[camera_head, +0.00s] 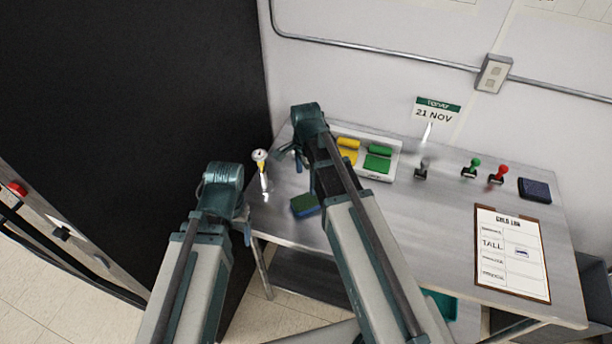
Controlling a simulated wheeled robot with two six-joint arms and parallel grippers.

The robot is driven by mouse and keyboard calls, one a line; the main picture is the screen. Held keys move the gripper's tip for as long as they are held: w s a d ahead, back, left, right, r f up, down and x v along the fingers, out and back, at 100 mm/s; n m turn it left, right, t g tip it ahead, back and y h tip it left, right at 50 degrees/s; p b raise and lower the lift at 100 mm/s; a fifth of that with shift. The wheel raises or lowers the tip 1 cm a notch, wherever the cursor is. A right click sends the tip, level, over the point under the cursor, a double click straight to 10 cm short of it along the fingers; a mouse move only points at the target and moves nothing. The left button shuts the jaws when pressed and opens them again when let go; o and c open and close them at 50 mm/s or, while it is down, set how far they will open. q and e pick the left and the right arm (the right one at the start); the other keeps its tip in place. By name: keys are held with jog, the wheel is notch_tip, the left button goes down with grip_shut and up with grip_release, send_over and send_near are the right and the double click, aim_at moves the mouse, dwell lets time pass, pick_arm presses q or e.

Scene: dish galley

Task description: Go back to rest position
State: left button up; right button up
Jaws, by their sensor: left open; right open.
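My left gripper (247,232) is at the table's left front edge, mostly hidden behind my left arm's wrist. My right gripper (288,152) is over the back left of the table, partly hidden by my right arm, which reaches across the table from the front. Both are open, and I see nothing held in either. A white-headed upright tool (261,172) stands between them at the table's left end. A blue and green block like a sponge (305,205) lies on the table beside my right arm.
The grey table (440,220) carries a white tray (393,172) with yellow and green pads, a "21 NOV" sign (436,112), grey (421,172), green (471,168) and red (498,174) stamps, a dark ink pad (534,189) and a clipboard (511,252). A black panel (130,110) rises left.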

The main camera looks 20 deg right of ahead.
aim_at(306, 201)
pick_arm(q)
jog(key=shift+f, duration=0.15)
pick_arm(e)
jog(key=shift+f, duration=0.2)
pick_arm(q)
notch_tip(306, 201, down, 12)
jog(key=b, duration=1.2)
pick_arm(e)
notch_tip(306, 201, down, 12)
jog(key=shift+r, duration=0.15)
pick_arm(q)
jog(key=shift+r, duration=0.25)
pick_arm(e)
jog(key=shift+r, duration=0.1)
